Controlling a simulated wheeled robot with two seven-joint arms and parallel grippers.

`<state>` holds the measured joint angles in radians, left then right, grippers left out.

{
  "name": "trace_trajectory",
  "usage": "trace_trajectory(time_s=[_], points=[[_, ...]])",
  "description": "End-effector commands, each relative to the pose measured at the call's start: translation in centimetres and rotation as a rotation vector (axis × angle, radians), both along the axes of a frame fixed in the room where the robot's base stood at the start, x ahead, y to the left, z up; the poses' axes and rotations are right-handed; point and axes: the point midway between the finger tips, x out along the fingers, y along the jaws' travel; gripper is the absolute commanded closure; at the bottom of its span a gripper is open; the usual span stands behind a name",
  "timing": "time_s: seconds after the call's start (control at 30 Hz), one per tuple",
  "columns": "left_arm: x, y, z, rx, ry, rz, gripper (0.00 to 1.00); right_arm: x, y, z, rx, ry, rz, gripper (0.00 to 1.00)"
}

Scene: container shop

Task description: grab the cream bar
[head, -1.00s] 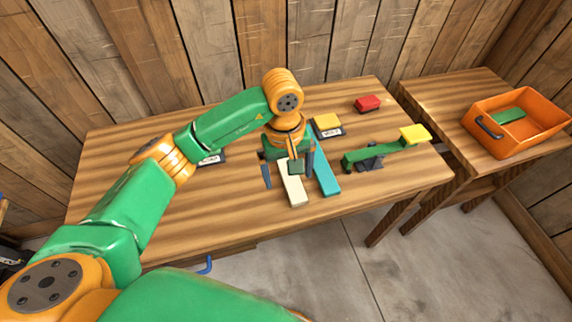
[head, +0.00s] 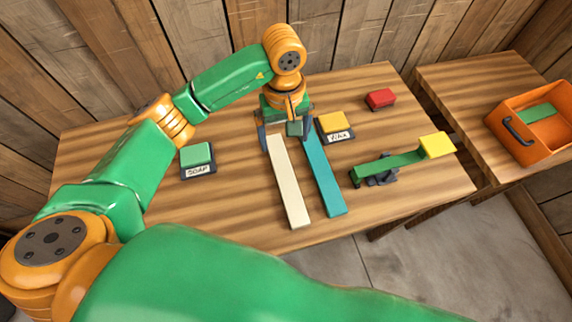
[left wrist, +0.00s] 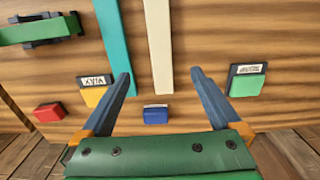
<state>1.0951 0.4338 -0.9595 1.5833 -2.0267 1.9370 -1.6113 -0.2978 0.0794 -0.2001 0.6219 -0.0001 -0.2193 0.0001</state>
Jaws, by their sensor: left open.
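The cream bar (head: 287,185) lies lengthwise on the wooden table, beside a teal bar (head: 326,178) on its right. My left gripper (head: 285,132) is open and empty over the far end of the cream bar. In the left wrist view, the open left gripper (left wrist: 161,74) has its fingers either side of the line of the cream bar (left wrist: 159,45). One finger overlaps the end of the teal bar (left wrist: 115,35) in that view. I cannot tell the height of the fingers above the table. My right gripper is out of view.
A green SOAP block (head: 196,155), a yellow block (head: 333,121) with a label and a red block (head: 380,98) stand around. A blue block (left wrist: 155,114) lies beyond the bars. A green beam (head: 388,163) carries another yellow block (head: 436,145). An orange crate (head: 535,148) stands right.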

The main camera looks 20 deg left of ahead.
Motion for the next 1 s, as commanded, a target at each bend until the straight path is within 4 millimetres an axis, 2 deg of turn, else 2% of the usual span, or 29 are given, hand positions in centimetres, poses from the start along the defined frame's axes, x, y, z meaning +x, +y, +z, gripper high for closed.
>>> trace_trajectory(time_s=[0.03, 0.5, 0.67, 0.87, 0.9, 1.0], points=[[0.0, 0.0, -1.5, 0.000, 0.000, 0.000, 0.03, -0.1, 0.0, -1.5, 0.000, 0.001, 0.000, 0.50], [-0.1, 0.0, -9.1, 0.000, 0.000, 0.000, 0.03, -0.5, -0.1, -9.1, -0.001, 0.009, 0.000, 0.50], [-0.2, -0.1, -10.0, -0.001, 0.004, 0.002, 0.03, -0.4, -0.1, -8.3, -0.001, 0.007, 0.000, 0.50], [-0.2, -0.3, -13.3, -0.001, 0.007, 0.001, 0.03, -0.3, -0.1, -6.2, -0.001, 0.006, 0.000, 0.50], [-0.2, -0.3, -14.3, 0.000, 0.006, 0.002, 0.03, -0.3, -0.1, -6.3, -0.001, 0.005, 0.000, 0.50], [-0.1, -0.3, -15.6, -0.001, 0.002, 0.001, 0.03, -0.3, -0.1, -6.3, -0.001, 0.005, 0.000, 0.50]])
